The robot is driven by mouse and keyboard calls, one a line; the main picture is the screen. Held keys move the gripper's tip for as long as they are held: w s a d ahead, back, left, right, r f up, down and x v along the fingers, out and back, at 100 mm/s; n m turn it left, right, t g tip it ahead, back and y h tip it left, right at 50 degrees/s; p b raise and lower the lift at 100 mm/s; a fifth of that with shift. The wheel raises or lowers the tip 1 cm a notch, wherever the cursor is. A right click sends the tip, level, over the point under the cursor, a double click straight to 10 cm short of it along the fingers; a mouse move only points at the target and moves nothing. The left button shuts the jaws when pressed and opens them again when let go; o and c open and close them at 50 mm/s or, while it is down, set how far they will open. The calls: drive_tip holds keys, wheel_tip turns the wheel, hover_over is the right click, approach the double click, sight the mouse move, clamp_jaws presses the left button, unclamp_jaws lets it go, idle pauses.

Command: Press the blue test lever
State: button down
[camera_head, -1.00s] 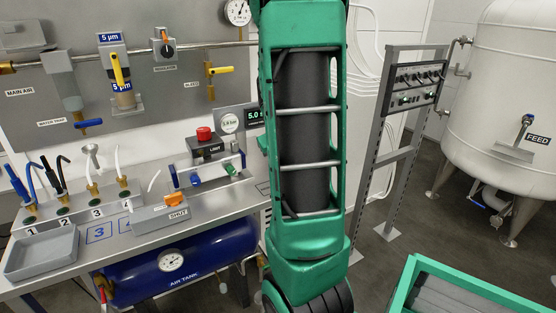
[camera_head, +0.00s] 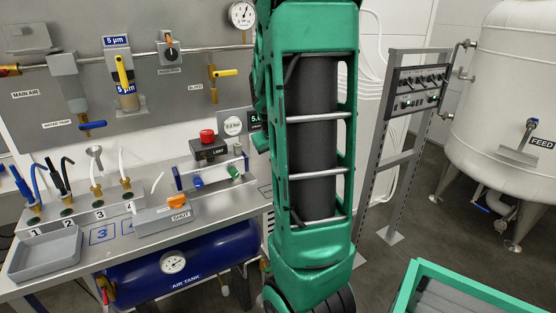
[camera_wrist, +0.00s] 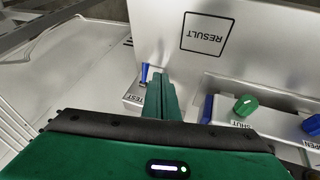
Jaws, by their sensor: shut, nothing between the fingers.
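The blue test lever (camera_wrist: 145,72) shows in the wrist view, a small upright blue piece on a grey block labelled TEST (camera_wrist: 136,92). My gripper (camera_wrist: 161,76) points away from the wrist camera, its green fingers together and empty. The fingertips are just right of the lever in the picture. I cannot tell whether they touch it. In the head view my arm stands in the middle, and neither the gripper nor the test lever can be made out there.
A plate marked RESULT (camera_wrist: 204,34) stands beyond the fingers. A green knob (camera_wrist: 245,105) and a SHUT label are to the right. In the head view the bench holds a grey tray (camera_head: 46,256) and a lamp box with a red top (camera_head: 207,147). A green-framed bin (camera_head: 412,285) is at lower right.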

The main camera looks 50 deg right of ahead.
drive_tip(key=s+a+r, duration=0.4)
drive_tip(key=s+a, duration=0.2)
drive_tip(key=a, duration=0.1)
drive_tip(key=shift+s+a+r, duration=0.2)
drive_tip(key=shift+s, duration=0.05)
idle(0.5)
drive_tip(key=s+a+f+g+y, duration=0.1)
drive_tip(key=s+a+y, duration=0.1)
drive_tip(key=s+a, duration=0.3)
drive_tip(key=s+a+f+g+y, duration=0.1)
drive_tip(key=s+a+y, duration=0.2)
drive_tip(key=a, duration=1.1)
drive_tip(key=s, duration=0.3)
drive_tip(key=shift+s+a+m+g, duration=0.2)
drive_tip(key=shift+a+m+g, duration=0.1)
drive_tip(key=shift+g, duration=0.1)
